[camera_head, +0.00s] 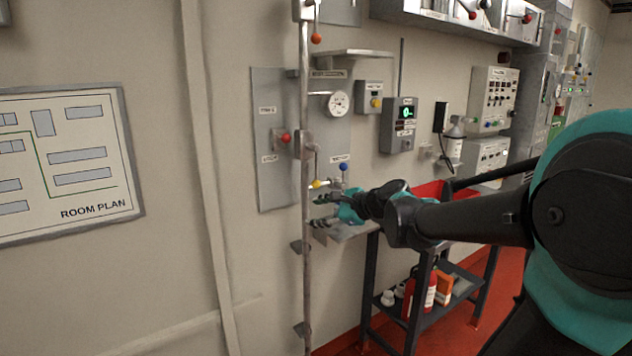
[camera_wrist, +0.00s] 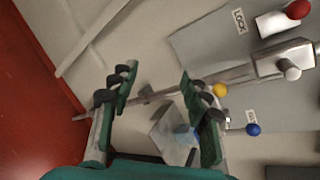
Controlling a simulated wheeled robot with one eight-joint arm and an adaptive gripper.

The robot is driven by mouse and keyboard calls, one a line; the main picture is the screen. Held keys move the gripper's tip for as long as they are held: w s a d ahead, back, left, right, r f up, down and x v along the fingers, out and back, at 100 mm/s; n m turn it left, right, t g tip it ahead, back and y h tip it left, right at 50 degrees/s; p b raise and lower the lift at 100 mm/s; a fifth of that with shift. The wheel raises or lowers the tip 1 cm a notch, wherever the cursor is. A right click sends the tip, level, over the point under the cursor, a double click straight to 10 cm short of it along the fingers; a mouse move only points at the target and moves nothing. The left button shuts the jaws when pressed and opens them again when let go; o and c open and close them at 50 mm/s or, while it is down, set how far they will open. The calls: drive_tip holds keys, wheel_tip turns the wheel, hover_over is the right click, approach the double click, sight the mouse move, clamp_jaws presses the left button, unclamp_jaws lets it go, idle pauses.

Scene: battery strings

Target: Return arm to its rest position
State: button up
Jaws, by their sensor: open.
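My arm reaches from the right of the head view toward the wall panel. My gripper (camera_head: 325,199) is beside the vertical pipe, near a yellow knob (camera_head: 317,184) and a blue knob (camera_head: 343,167). In the wrist view my gripper (camera_wrist: 158,92) shows two green and black fingers spread wide, with nothing held between them. The yellow knob (camera_wrist: 220,90) is just right of the right finger, and the blue knob (camera_wrist: 253,129) is farther right. I cannot tell whether the right finger touches anything. A red knob (camera_wrist: 297,9) sits at the top right.
The vertical pipe (camera_head: 305,250) runs close to my gripper. A small grey shelf (camera_head: 352,230) sits just below it. A dark table (camera_head: 424,300) with a red tray (camera_head: 430,190) stands under my forearm. Gauge and meter boxes (camera_head: 399,125) hang above.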

drive_tip(key=s+d+f+n+g+h, duration=0.2)
drive_tip(key=s+d+f+n+h, duration=0.3)
drive_tip(key=f, duration=0.8)
drive_tip(key=s+d+f+n+g+h, duration=0.2)
drive_tip(key=s+d+f+n+h, duration=0.3)
drive_tip(key=s+d+f+n, duration=0.7)
drive_tip(key=s+d+f, duration=0.1)
drive_tip(key=s, duration=0.2)
drive_tip(key=shift+s+d+n+g, duration=0.25)
drive_tip(key=shift+d+n+g, duration=0.05)
